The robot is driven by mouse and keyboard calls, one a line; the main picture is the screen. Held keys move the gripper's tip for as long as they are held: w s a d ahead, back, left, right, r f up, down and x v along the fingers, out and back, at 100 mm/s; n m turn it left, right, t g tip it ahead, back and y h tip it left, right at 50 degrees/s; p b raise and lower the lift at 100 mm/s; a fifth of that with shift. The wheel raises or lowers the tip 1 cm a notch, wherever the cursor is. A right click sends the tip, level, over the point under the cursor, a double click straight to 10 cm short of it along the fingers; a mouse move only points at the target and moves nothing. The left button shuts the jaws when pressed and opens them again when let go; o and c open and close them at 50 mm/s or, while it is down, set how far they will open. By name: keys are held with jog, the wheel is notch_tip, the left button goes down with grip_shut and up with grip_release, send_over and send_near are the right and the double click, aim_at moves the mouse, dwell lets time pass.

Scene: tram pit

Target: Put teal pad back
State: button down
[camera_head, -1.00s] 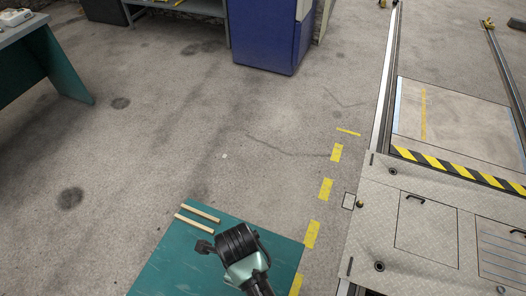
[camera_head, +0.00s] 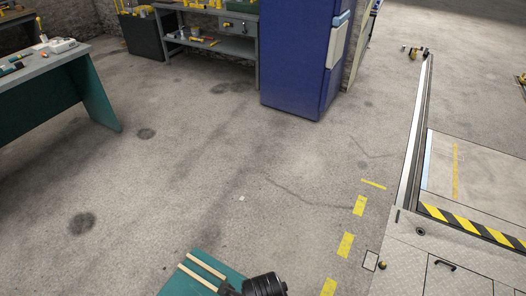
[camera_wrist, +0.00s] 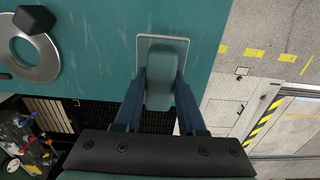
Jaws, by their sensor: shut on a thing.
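In the wrist view my gripper (camera_wrist: 160,82) is shut on the teal pad (camera_wrist: 164,92), a small block held between the two fingers. A pale grey rounded-square frame (camera_wrist: 141,46) shows around and beyond the pad's far end; I cannot tell whether the pad touches it. Behind it is a scratched teal surface (camera_wrist: 105,50). In the head view only my dark wrist shows at the bottom edge, and the pad cannot be made out.
A metal ring (camera_wrist: 44,70) with a black piece lies left on the teal surface. Two wooden strips (camera_head: 207,265) lie on the teal top (camera_head: 178,286) in the head view. A blue cabinet (camera_head: 295,60), a bench (camera_head: 50,72) and the pit-side plate (camera_head: 450,250) stand around clear floor.

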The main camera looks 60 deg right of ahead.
jog(key=shift+f+p, duration=0.5)
jog(key=shift+f, duration=2.15)
jog(key=shift+f, duration=0.2)
jog(key=c, duration=0.5)
grip_release()
jog(key=shift+f+b, duration=0.1)
jog(key=shift+b, duration=0.25)
jog(key=r, duration=0.4)
jog(key=r+b, duration=0.1)
jog(key=r, duration=0.3)
jog(key=s+r, duration=0.1)
jog(key=r, duration=0.4)
jog(key=shift+d+r+b, duration=0.1)
jog(key=shift+d+b, duration=0.1)
jog(key=shift+b, duration=0.1)
jog(key=shift+w, duration=0.1)
